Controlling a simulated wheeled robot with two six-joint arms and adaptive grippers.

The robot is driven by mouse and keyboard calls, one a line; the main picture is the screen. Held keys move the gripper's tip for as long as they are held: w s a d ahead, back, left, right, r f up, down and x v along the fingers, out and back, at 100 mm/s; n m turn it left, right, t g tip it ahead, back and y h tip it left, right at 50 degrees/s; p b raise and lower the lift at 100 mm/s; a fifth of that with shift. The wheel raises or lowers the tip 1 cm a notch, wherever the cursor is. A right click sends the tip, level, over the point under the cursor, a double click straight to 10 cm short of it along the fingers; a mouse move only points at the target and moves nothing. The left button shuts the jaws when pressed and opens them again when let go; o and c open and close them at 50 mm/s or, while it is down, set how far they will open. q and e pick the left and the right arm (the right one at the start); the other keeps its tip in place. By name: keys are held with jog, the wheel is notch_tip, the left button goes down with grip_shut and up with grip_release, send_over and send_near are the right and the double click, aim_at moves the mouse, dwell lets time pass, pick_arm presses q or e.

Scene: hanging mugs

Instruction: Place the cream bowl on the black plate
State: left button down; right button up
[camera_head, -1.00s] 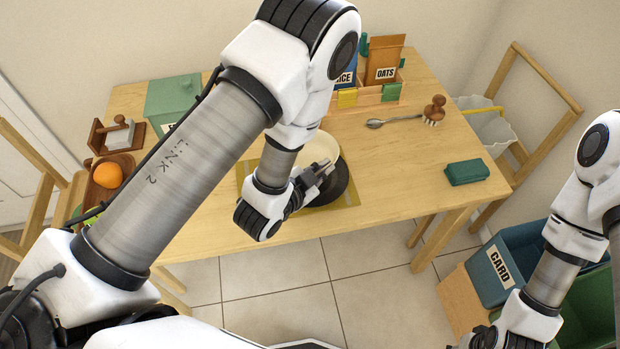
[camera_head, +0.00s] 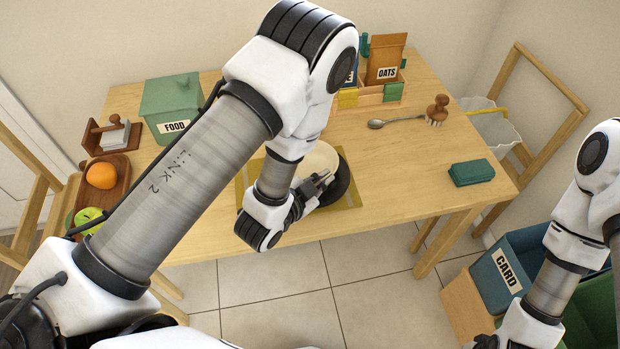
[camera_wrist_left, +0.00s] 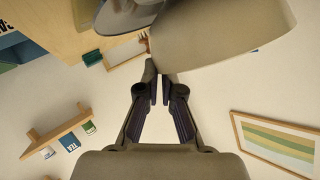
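The cream bowl (camera_head: 321,156) is at the middle of the table, overlapping the upper left of the black plate (camera_head: 344,184) in the head view. My left gripper (camera_head: 322,180) is at the bowl's near side, its fingers closed on the rim. In the left wrist view the bowl (camera_wrist_left: 220,35) fills the top, with its edge at the fingertips (camera_wrist_left: 158,82). The dark plate (camera_wrist_left: 122,16) shows beyond it. Whether the bowl touches the plate is hard to tell.
The plate lies on a yellow-edged placemat (camera_head: 352,198). A fruit tray (camera_head: 122,185), the green FOOD box (camera_head: 172,105) and the OATS packet (camera_head: 386,60) stand around it. Table between plate and block is clear.

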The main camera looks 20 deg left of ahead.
pick_arm(q)
jog(key=shift+f, duration=0.45)
jog(key=c, duration=0.9)
grip_release()
